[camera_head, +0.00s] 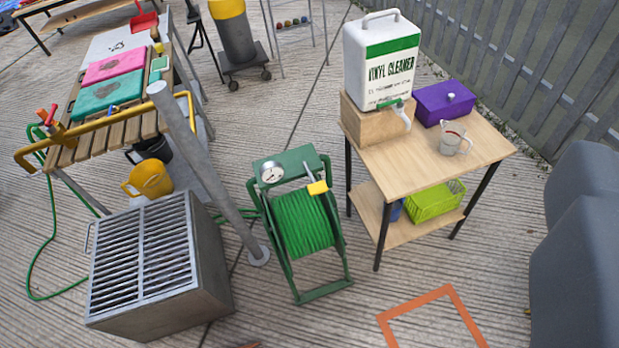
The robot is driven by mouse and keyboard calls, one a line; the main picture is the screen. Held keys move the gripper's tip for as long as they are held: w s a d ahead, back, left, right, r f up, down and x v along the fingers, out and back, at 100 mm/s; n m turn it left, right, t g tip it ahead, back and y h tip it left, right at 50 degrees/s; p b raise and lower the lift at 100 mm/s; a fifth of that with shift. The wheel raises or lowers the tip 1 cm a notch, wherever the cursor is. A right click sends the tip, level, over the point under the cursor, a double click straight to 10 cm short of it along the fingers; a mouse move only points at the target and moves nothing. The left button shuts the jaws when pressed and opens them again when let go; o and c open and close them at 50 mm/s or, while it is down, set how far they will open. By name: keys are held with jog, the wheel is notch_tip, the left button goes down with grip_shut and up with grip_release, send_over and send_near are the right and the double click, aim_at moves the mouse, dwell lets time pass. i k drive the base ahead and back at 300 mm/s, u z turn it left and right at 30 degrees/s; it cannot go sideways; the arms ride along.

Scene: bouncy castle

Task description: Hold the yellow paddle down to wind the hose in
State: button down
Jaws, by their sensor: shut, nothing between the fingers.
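The yellow paddle (317,187) is a small flat block at the end of a thin metal lever on the right side of the hose reel. It stands out above the drum, near the upper right of the coil. The reel (342,270) has a green frame, with a round white gauge (271,172) on its top box. Green hose (303,222) is coiled on the drum. More hose (52,235) lies on the ground at the left. My gripper is not in view, and nothing is seen touching the paddle.
A grey slatted metal box (215,270) and a leaning grey pole (190,150) stand left of the reel. A wooden table (480,135) with a white cleaner jug (375,65) stands right. A dark grey rounded shape (585,250) fills the right edge. An orange floor outline (415,303) lies in front.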

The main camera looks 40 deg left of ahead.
aim_at(316, 188)
jog(key=i, duration=0.9)
jog(key=z, duration=0.05)
